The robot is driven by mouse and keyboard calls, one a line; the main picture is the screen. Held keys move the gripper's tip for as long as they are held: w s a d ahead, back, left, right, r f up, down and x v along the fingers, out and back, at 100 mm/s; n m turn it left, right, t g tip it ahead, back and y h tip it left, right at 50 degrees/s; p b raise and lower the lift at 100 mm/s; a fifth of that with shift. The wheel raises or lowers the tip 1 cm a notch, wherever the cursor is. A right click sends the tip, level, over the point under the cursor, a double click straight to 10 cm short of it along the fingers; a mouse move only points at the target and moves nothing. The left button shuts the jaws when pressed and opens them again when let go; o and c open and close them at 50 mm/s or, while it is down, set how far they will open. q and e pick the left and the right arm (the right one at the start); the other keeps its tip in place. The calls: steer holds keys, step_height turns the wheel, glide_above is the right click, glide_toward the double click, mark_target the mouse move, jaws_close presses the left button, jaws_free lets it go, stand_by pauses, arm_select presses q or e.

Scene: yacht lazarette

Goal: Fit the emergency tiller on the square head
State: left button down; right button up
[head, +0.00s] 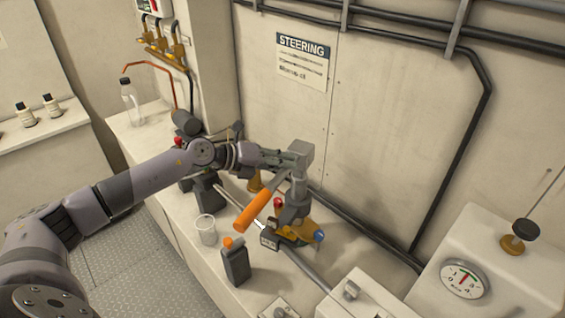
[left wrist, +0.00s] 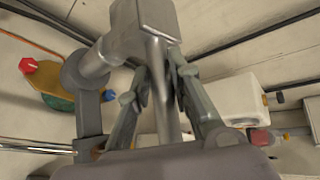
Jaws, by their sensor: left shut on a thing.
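The emergency tiller shows in the head view as a grey metal piece with a block-like top (head: 301,149) and an orange grip (head: 253,210) slanting down to the left. My left gripper (head: 286,159) is shut on the tiller's metal part close to the block. In the left wrist view the fingers (left wrist: 160,88) close around a grey bar, with the block (left wrist: 150,22) above. The tiller stands over the steering gear (head: 292,234), a dark and yellow assembly on the bench. The square head cannot be made out, so I cannot tell whether the tiller is seated on it. My right gripper is out of view.
A clear cup (head: 206,229) and a dark bottle with an orange cap (head: 236,262) stand on the bench front. A clear bottle (head: 131,102) stands at the back left. A gauge (head: 464,279) sits at the right. The wall with the steering sign (head: 303,60) is close behind.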

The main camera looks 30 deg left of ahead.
arm_select(q)
steer(key=shift+r, duration=0.1)
stand_by(0.3)
steer(key=shift+f+b, duration=0.55)
steer(key=shift+f, duration=0.35)
stand_by(0.7)
steer(key=shift+f+b, duration=0.8)
steer(key=shift+f, duration=0.4)
stand_by(0.5)
steer(key=c, duration=1.4)
jaws_free()
steer(key=shift+o, duration=0.2)
steer(key=shift+s+f, duration=0.1)
steer(key=shift+f, duration=0.15)
steer(key=v, duration=1.2)
steer(key=shift+r, duration=0.15)
